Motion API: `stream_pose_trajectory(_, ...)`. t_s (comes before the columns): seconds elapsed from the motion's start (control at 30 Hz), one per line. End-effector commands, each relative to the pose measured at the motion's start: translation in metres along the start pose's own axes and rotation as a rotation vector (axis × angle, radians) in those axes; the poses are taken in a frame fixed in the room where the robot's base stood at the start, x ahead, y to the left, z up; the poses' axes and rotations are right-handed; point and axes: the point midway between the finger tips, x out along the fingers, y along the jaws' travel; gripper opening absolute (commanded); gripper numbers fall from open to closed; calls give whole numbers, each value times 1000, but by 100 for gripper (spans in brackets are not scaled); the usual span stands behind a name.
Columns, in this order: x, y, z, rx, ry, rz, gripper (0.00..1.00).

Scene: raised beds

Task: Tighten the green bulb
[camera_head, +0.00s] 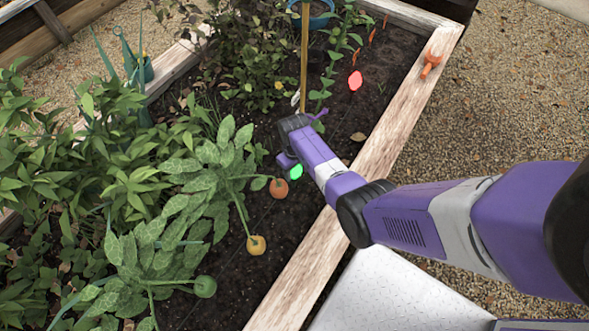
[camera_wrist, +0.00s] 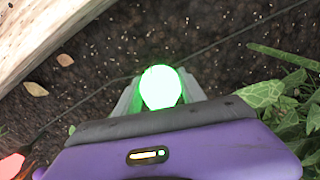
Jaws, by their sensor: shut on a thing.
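The green bulb (camera_wrist: 160,87) glows brightly at the middle of the wrist view. It sits low over the dark soil, beside a thin dark cable. My gripper (camera_wrist: 161,95) is shut on it, with a grey finger on each side. In the head view the lit green bulb (camera_head: 296,172) shows just below the end of my purple arm. The fingers are mostly hidden there by the wrist. The bulb's base and socket are hidden in both views.
A lit red bulb (camera_head: 355,81) lies farther back.

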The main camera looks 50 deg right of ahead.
Motion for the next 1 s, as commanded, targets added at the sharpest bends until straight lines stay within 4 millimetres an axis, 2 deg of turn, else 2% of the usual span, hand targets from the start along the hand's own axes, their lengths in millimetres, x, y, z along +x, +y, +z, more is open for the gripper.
stream_pose_trajectory(0.37, 0, 0, 0, 6, 0, 0, 7)
stream_pose_trajectory(0.4, 0, 0, 0, 6, 0, 0, 53)
stream_pose_trajectory(0.5, 0, 0, 0, 5, 0, 0, 69)
stream_pose_trajectory(0.83, -2, 0, 0, 4, 1, 0, 69)
stream_pose_trajectory(1.0, -23, 0, 0, 4, 2, 1, 69)
